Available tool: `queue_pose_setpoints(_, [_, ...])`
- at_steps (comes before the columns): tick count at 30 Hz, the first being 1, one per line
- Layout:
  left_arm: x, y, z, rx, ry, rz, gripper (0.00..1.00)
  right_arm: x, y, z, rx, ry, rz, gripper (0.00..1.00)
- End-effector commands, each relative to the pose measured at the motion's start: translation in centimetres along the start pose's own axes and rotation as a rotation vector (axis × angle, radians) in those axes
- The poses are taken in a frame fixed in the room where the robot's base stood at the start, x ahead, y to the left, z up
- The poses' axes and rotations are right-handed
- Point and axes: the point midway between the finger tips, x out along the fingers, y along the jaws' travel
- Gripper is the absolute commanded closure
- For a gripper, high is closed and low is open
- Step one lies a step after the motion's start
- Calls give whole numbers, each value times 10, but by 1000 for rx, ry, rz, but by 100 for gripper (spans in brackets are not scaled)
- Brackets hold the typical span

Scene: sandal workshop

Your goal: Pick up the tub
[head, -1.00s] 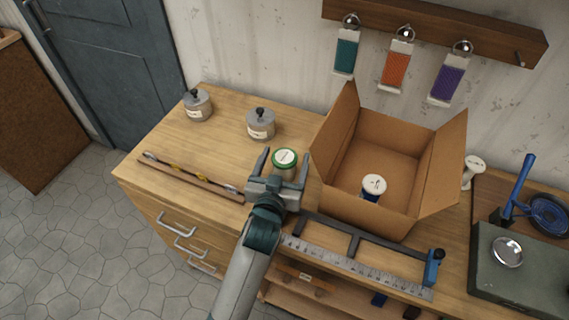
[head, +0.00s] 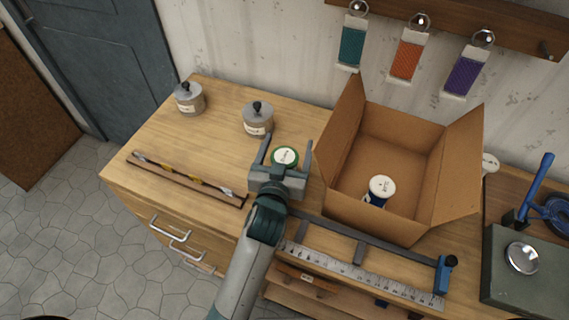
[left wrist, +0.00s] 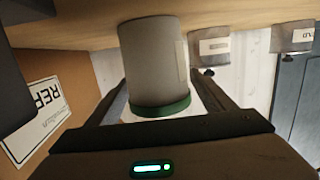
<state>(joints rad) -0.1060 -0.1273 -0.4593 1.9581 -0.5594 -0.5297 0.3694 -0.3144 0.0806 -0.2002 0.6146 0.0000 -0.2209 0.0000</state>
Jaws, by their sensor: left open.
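A grey tub (left wrist: 153,60) with a green-rimmed white lid stands on the wooden worktop; in the head view its lid (head: 285,157) shows left of the cardboard box. My left gripper (head: 287,144) is open, with one finger on each side of the tub. In the left wrist view, which is upside down, the tub sits between the two fingers, with its green rim (left wrist: 162,107) nearest the palm. I cannot tell whether either finger touches it. My right gripper is not in view.
An open cardboard box (head: 373,218) holding a white-lidded blue container (head: 381,188) stands close to the right. Two grey knobbed pots (head: 257,119) (head: 189,99) stand behind and left.

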Motion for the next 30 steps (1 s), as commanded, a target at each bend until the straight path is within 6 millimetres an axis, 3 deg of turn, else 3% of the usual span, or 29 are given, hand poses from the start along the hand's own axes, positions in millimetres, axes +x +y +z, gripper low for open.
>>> queue_pose_setpoints(1, [0, 0, 0, 0, 0, 0, 24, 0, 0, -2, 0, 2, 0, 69])
queue_pose_setpoints(7, [0, 0, 0, 0, 0, 0, 72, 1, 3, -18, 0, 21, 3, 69])
queue_pose_setpoints(9, [0, 0, -1, 0, 2, 0, 80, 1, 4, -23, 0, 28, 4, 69])
queue_pose_setpoints(23, [1, -4, -6, 0, 5, 0, 80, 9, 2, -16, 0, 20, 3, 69])
queue_pose_setpoints(30, [-4, -4, -38, -3, 8, 0, 80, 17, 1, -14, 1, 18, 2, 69])
